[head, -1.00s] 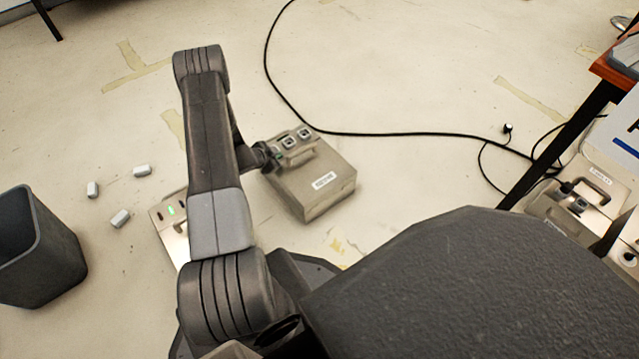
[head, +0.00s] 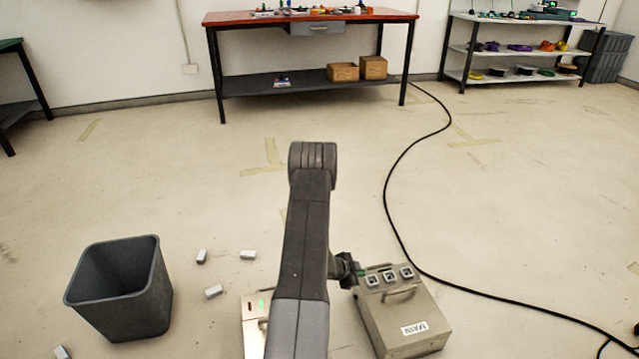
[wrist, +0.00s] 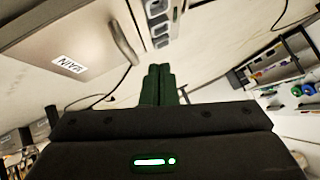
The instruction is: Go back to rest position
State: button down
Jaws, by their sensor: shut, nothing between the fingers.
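My gripper (wrist: 159,84) is shut and empty in the wrist view, its two dark green fingers pressed together. In the head view my arm stands in the middle, and its wrist end shows beside the box marked MAIN (head: 400,312). That box is metallic, with a handle and square sockets on one edge. In the wrist view the same box (wrist: 62,32) fills the upper left, and I cannot tell whether the gripper touches it. A second metal box (head: 254,325) with a green light is partly hidden behind my arm.
A grey bin (head: 118,290) stands at the left, near several small white blocks (head: 247,255). A black cable (head: 392,180) runs across the floor at the right. A red-topped workbench (head: 230,18) and a shelf (head: 520,54) stand at the back.

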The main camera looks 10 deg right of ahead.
jog(key=b, duration=0.3)
send_over(373, 297)
jog(key=f, duration=0.6)
jog(key=shift+a+f, duration=0.3)
jog(key=shift+a, duration=0.05)
jog(key=f+b, duration=0.2)
jog(key=f, duration=0.1)
jog(key=shift+w+d+f, duration=0.1)
jog(key=shift+d+f, duration=0.2)
jog(key=shift+d, duration=0.1)
jog(key=shift+f, duration=0.5)
jog(key=shift+r, duration=0.1)
